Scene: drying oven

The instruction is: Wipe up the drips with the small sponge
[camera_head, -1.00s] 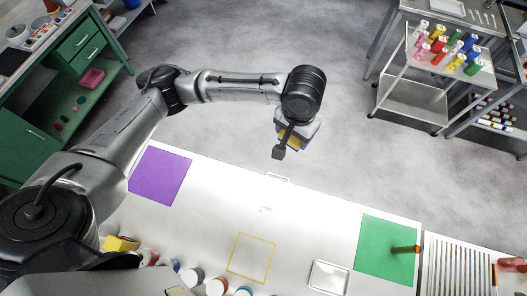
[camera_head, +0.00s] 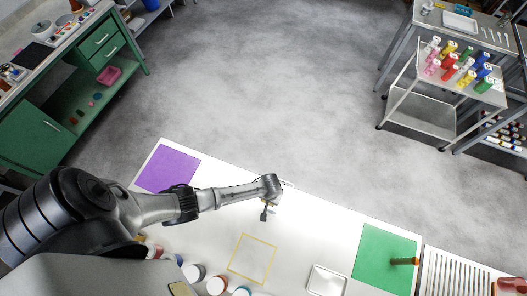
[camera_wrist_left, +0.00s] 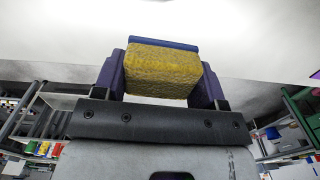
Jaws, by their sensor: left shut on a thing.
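My left gripper (camera_head: 267,212) is over the far edge of the white worktop (camera_head: 215,225), between the purple mat and the green mat. In the left wrist view it is shut on the small sponge (camera_wrist_left: 162,72), which has a yellow porous body and a blue layer on its far side. The white surface shows beyond the sponge; I cannot tell whether they touch. In the head view the sponge is hidden by the gripper. No drips can be made out; the gripper covers part of the worktop. My right gripper is not in view.
A purple mat (camera_head: 168,168) lies left and a green mat (camera_head: 384,258) right, with an orange-brown object on it. A yellow outlined square (camera_head: 252,259), white tray (camera_head: 327,281) and several jars (camera_head: 216,286) are near the front. A slatted rack (camera_head: 451,273) is far right.

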